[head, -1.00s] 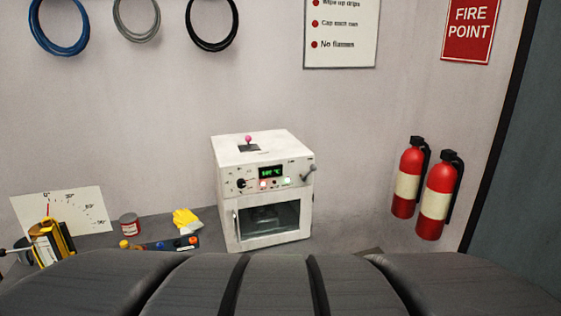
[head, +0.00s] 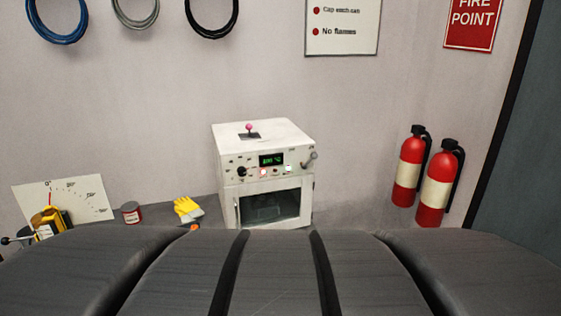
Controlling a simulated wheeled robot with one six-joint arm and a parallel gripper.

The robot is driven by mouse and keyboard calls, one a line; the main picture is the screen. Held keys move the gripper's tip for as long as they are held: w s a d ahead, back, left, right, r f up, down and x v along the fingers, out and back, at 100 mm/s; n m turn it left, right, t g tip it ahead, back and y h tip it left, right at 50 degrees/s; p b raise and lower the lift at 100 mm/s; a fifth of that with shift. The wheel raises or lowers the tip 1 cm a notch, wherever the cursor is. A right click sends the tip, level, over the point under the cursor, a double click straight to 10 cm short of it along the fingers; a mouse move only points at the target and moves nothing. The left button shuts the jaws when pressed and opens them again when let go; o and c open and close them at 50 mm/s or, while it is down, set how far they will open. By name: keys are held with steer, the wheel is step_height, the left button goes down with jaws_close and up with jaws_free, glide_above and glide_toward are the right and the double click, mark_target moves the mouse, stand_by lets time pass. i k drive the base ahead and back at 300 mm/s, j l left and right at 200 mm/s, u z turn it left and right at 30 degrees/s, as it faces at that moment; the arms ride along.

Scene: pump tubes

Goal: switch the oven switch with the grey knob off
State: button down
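The white oven (head: 262,135) stands against the back wall in the middle of the head view. A switch with a small grey knob (head: 313,156) sits at the right end of its front panel; its lever leans up and to the right. A second switch with a pink knob (head: 249,127) stands on the oven's top. The panel has a lit green display (head: 271,160), a red light (head: 263,172), a pale green light (head: 288,168) and a black dial (head: 241,171). The door window is dark. My gripper is not in view.
Two red fire extinguishers (head: 408,172) hang at the right. A yellow glove (head: 187,207), a red can (head: 131,213) and a yellow device (head: 48,220) by a dial card (head: 68,200) are at the left. My own dark body fills the bottom and hides part of the bench.

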mark_target(313, 155)
steer(key=i+j+z, duration=0.1)
steer(key=i+z, duration=0.25)
steer(key=i+j+z, duration=0.2)
steer(key=i+z, duration=0.2)
steer(key=i+j+z, duration=0.35)
